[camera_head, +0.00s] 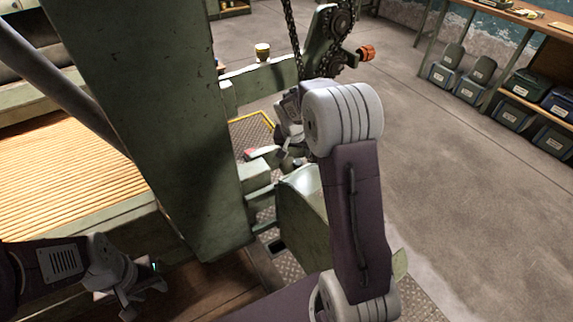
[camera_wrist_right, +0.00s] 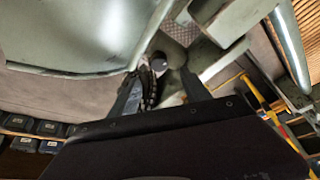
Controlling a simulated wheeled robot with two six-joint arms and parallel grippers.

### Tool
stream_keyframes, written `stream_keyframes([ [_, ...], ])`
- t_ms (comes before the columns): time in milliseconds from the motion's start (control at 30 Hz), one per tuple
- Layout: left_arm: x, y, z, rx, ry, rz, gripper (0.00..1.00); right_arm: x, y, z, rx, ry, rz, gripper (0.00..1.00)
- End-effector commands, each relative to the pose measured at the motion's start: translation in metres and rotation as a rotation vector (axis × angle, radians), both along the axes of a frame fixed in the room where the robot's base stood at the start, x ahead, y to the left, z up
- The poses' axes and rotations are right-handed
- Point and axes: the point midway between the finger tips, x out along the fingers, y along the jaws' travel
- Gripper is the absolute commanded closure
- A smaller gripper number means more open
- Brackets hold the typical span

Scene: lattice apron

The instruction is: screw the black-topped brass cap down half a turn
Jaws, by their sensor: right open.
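In the right wrist view a small round dark-topped piece (camera_wrist_right: 159,62) with a pale side shows between and just beyond my fingertips. It looks like the black-topped cap, but its brass is not clear. My right gripper (camera_wrist_right: 164,70) is open, with a finger on either side of that view's line to it; I cannot tell whether they touch it. In the head view my right arm and wrist largely hide this spot. My left gripper (camera_head: 145,288) is at the lower left, away from the machine's middle, with its fingers apart and nothing visible between them.
A brass-coloured cup (camera_head: 262,52) stands on the green beam behind. An orange knob (camera_head: 366,53) and chain (camera_head: 292,35) are near my right arm. A broad green post (camera_head: 165,120) stands between my arms. The floor at right is clear before shelves of bins (camera_head: 520,85).

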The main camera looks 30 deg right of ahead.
Motion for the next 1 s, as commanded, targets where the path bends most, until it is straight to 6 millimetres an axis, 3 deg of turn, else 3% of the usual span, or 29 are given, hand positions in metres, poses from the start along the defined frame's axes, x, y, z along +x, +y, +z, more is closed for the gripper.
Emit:
stream_keyframes([
  [167, 0.0, 0.0, -0.001, 0.0, -0.001, 0.0, 0.64, 0.002, -0.002, -0.007, 0.001, 0.001, 0.0, 0.44],
  [400, 0.0, 0.0, -0.012, 0.0, -0.001, 0.0, 0.64, 0.016, -0.013, -0.054, 0.002, 0.002, -0.001, 0.44],
  [567, 0.0, 0.0, -0.016, 0.0, -0.001, 0.0, 0.64, 0.024, -0.018, -0.075, 0.002, 0.001, 0.0, 0.44],
  [900, 0.0, 0.0, -0.016, 0.0, -0.001, 0.0, 0.64, 0.027, -0.02, -0.082, 0.001, -0.001, 0.001, 0.44],
  [933, 0.0, 0.0, -0.016, 0.0, -0.001, 0.0, 0.64, 0.027, -0.02, -0.082, 0.001, -0.001, 0.001, 0.47],
  [1000, 0.0, 0.0, -0.016, 0.0, -0.001, 0.0, 0.64, 0.027, -0.02, -0.082, 0.001, -0.001, 0.001, 0.67],
])
